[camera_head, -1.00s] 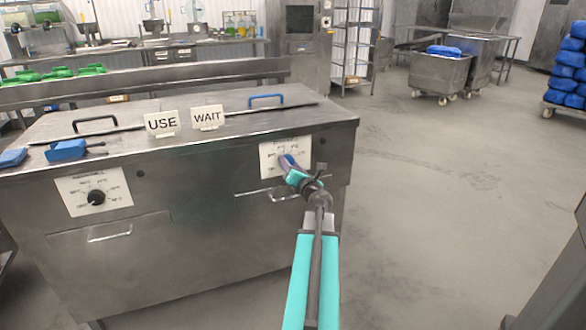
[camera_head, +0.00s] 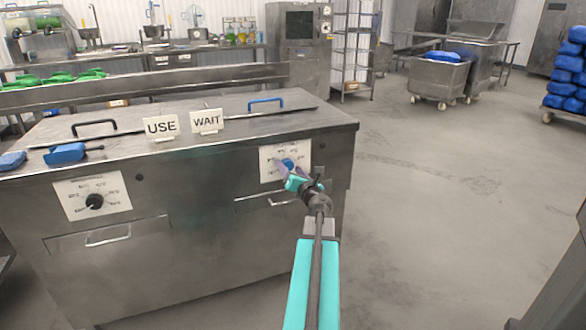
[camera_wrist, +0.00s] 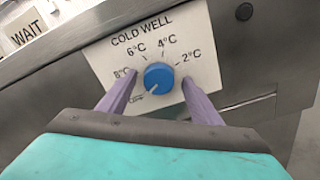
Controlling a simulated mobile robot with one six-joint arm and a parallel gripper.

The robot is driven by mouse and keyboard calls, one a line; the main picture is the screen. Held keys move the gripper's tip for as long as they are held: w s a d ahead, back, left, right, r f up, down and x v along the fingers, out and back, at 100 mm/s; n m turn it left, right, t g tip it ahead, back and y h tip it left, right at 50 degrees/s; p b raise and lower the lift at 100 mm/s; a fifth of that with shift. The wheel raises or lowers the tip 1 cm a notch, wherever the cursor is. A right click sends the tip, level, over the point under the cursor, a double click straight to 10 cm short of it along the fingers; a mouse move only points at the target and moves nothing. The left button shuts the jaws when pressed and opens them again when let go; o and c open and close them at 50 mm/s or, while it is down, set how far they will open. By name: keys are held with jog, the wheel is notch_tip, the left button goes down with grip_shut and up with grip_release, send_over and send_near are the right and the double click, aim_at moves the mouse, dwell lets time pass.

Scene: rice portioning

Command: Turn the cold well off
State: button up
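The cold well panel (camera_wrist: 112,62) is a white plate on the steel counter's front, marked 8, 6, 4 and 2 °C, with a small blurred label at lower left. Its blue knob (camera_wrist: 158,76) also shows in the head view (camera_head: 288,164). The knob's white mark points to the lower left, toward that small label. My gripper (camera_wrist: 157,80) is open, with one purple finger on each side of the knob and visible gaps between. In the head view my gripper (camera_head: 294,172) is in front of the panel and partly covers it.
A second panel with a black knob (camera_head: 94,202) is at the left of the counter front. Drawer handles (camera_head: 108,236) stick out below. USE (camera_head: 161,126) and WAIT (camera_head: 206,121) signs stand on the counter top (camera_head: 230,108). The floor at right (camera_head: 450,200) is clear.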

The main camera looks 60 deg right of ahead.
jog(key=shift+a, duration=0.1)
jog(key=p+v, duration=0.2)
jog(key=v, duration=0.4)
jog(key=shift+r, duration=0.15)
jog(key=shift+p, duration=0.55)
jog(key=p+v, duration=0.2)
jog(key=p, duration=0.3)
jog(key=shift+s+a, duration=0.1)
jog(key=p, duration=0.4)
jog(key=shift+s+a, duration=0.2)
jog(key=shift+s, duration=0.15)
jog(key=p+v, duration=0.1)
jog(key=p, duration=0.4)
jog(key=shift+s+a, duration=0.2)
jog(key=shift+s, duration=0.05)
